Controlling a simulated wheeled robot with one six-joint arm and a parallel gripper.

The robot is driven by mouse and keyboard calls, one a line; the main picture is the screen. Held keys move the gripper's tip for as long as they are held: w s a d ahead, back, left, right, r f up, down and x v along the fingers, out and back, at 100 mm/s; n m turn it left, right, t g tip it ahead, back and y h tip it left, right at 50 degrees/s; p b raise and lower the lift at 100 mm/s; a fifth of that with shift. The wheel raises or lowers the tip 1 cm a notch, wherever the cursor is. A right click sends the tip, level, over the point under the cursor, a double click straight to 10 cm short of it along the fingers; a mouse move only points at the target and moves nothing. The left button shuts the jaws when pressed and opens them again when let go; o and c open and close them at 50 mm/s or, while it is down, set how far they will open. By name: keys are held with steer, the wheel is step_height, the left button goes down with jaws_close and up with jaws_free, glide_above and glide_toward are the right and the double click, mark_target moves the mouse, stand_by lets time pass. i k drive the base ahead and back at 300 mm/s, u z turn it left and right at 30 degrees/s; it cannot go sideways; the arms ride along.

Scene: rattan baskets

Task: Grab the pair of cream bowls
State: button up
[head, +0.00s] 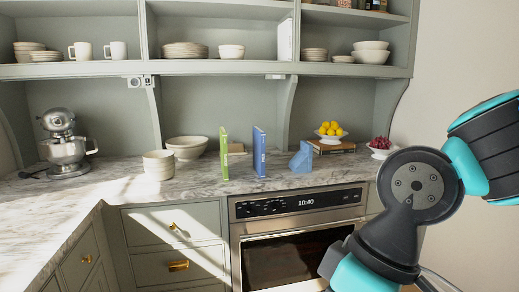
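Several cream bowls are in the head view, and I cannot tell which are meant. Two cream bowls (371,57) are stacked on the right shelf. A small stack of cream bowls (158,166) stands on the marble counter, left of centre. A wider cream bowl (187,147) sits just behind it to the right. Small white bowls (232,52) are stacked on the middle shelf. My arm fills the right side of the view, but my gripper is out of view.
The marble counter (260,181) also holds a stand mixer (65,144), a green book (223,154), a blue book (259,152), a blue object (301,158), a bowl of lemons (330,137) and a dish of red fruit (380,154). An oven (297,240) is below.

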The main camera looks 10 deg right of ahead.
mark_target(226, 51)
steer(key=i, duration=2.8)
steer(key=u, duration=0.4)
